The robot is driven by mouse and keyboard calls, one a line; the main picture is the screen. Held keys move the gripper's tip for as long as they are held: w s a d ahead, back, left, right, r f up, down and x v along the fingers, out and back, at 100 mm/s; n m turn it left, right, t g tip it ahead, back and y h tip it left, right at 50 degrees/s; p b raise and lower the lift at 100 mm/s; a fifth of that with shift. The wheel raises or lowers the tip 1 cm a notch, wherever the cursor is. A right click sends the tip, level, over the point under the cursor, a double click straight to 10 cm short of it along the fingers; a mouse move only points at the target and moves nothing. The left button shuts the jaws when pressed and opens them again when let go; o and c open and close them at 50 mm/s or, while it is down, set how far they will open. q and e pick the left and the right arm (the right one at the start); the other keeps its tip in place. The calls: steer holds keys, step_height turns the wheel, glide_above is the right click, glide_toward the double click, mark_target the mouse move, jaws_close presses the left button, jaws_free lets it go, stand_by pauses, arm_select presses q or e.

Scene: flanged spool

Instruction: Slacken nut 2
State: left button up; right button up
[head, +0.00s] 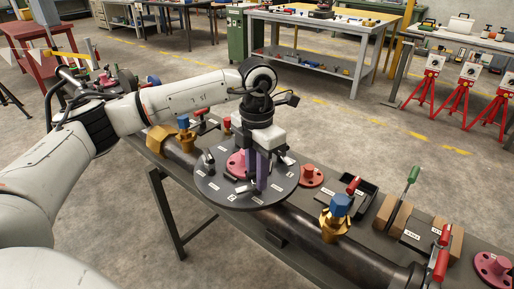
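The dark round flange plate (210,190) lies on the spool pipe (320,232) at mid bench. Small white number labels and several bolts or nuts sit around its face, with a pink hub at its middle. The labels are too small to read, so I cannot tell which nut is nut 2. My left gripper (262,186) points down over the near right part of the plate, its purple fingers close to the face. The fingertips hide what is between them, and I cannot tell whether they grip a nut. My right gripper is not in view.
Brass valves with blue caps stand left (184,134) and right (335,218) of the plate. A red flanged piece (311,175), a black tray (357,190), a green-handled tool (412,176) and red-handled clamps (440,262) crowd the bench's right side.

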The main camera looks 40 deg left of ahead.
arm_select(q)
steer(key=shift+f+m, duration=0.1)
steer(key=shift+m, duration=1.1)
step_height(320, 180, up, 7)
steer(key=p, duration=0.4)
steer(key=shift+p, duration=0.35)
